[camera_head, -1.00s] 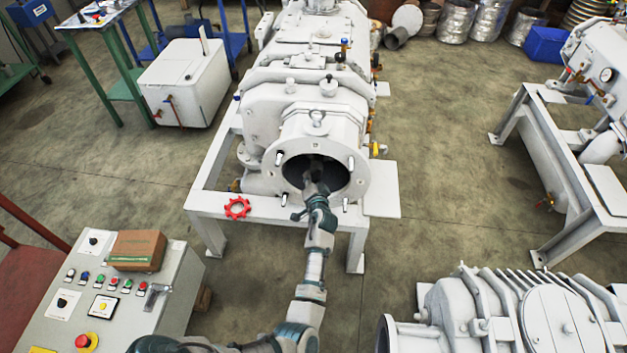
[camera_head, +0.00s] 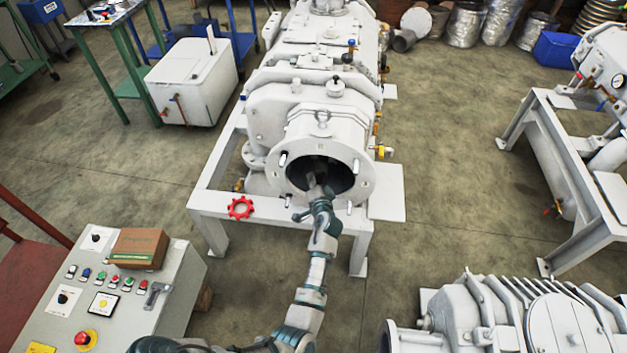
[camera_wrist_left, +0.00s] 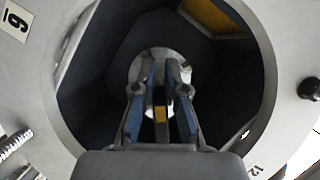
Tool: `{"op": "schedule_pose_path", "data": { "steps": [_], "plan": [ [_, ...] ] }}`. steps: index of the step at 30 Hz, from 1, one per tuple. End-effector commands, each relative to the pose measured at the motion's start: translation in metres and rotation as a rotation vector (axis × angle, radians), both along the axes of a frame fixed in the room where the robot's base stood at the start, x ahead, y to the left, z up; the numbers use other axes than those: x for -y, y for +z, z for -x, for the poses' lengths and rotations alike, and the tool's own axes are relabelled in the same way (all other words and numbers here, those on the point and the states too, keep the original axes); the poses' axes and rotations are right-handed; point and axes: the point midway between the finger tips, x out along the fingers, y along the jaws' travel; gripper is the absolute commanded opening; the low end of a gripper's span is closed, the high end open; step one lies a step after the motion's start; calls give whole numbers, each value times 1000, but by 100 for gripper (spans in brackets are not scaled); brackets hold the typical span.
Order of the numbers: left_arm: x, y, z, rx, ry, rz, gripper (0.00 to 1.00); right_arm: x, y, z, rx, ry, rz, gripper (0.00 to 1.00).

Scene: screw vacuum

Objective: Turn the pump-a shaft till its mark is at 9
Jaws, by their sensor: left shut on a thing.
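The white pump (camera_head: 290,115) stands on a grey frame, its round flange (camera_head: 363,180) facing me. My left arm reaches up to its dark bore, and the left gripper (camera_head: 314,183) is at the opening. In the left wrist view the gripper (camera_wrist_left: 160,92) is inside the bore, its two fingers shut on the shaft (camera_wrist_left: 160,60), whose pale round end shows behind the fingertips. A yellow patch (camera_wrist_left: 159,114) shows between the fingers; I cannot tell whether it is the shaft's mark. My right gripper is out of view.
Studs (camera_wrist_left: 311,89) stick out around the flange. A red handwheel (camera_head: 240,208) sits at the frame's front left. A control panel (camera_head: 125,300) with a cardboard box (camera_head: 138,249) is at lower left. Another machine (camera_head: 520,315) is at lower right. Floor lies open between them.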

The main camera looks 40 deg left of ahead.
Motion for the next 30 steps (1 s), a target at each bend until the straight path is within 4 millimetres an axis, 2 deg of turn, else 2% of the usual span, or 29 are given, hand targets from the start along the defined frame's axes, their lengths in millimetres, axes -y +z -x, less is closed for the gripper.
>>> {"op": "schedule_pose_path", "data": {
  "steps": [1,22,23,25,26,30],
  "plan": [
    [2,11,-5,18,-12,-9,0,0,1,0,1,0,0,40],
    [3,10,-6,19,-12,-8,0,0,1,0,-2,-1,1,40],
    [3,10,-5,19,-12,-8,16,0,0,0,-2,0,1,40],
    [3,10,-6,19,-12,-8,34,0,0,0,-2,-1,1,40],
    [3,10,-5,19,-12,-8,38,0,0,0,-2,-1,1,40],
    [3,9,-4,16,-10,-7,38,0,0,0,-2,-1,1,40]
  ]
}}
